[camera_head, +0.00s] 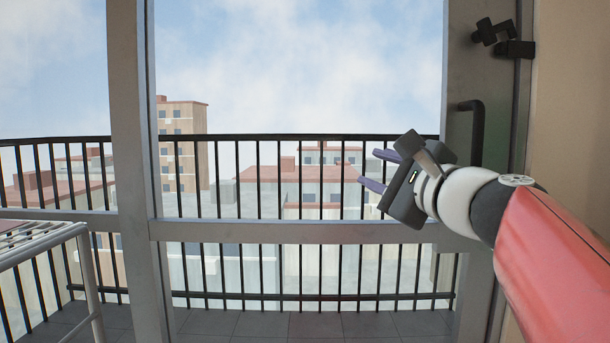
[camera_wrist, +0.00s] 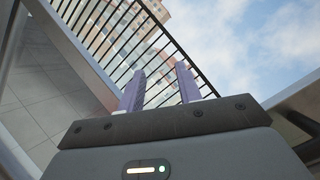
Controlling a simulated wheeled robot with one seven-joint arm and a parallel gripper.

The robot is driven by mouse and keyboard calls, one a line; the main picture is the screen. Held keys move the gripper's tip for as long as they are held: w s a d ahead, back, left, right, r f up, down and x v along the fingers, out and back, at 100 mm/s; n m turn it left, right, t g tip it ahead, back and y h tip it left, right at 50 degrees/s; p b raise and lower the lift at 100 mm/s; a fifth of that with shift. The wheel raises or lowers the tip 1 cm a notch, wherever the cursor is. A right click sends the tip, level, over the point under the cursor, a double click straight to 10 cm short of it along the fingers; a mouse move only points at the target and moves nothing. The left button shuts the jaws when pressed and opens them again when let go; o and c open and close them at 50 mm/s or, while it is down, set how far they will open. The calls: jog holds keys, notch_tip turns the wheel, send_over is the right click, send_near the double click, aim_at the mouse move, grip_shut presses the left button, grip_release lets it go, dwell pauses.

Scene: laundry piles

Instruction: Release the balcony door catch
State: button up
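The balcony door has a grey frame (camera_head: 300,230) with large panes, seen in the head view. A black catch (camera_head: 492,32) sits high on its right upright, with one part tilted and a second block beside it at the jamb. A black bar handle (camera_head: 477,135) is below the catch on the same upright. My gripper (camera_head: 374,169) is left of the handle and well below the catch, pointing left, touching neither. Its two purple fingers are apart with nothing between them, as the wrist view (camera_wrist: 160,72) also shows. The catch cannot be made out in the wrist view.
A white drying rack (camera_head: 45,238) stands at the lower left. Beyond the door are a black balcony railing (camera_head: 300,138), a tiled floor (camera_head: 300,325) and buildings. A beige wall (camera_head: 572,90) is close on the right. The space left of my gripper looks clear.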

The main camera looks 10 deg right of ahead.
jog(key=shift+a+f+n+g+y, duration=0.3)
jog(key=shift+a+f+n, duration=0.15)
jog(key=shift+f, duration=0.15)
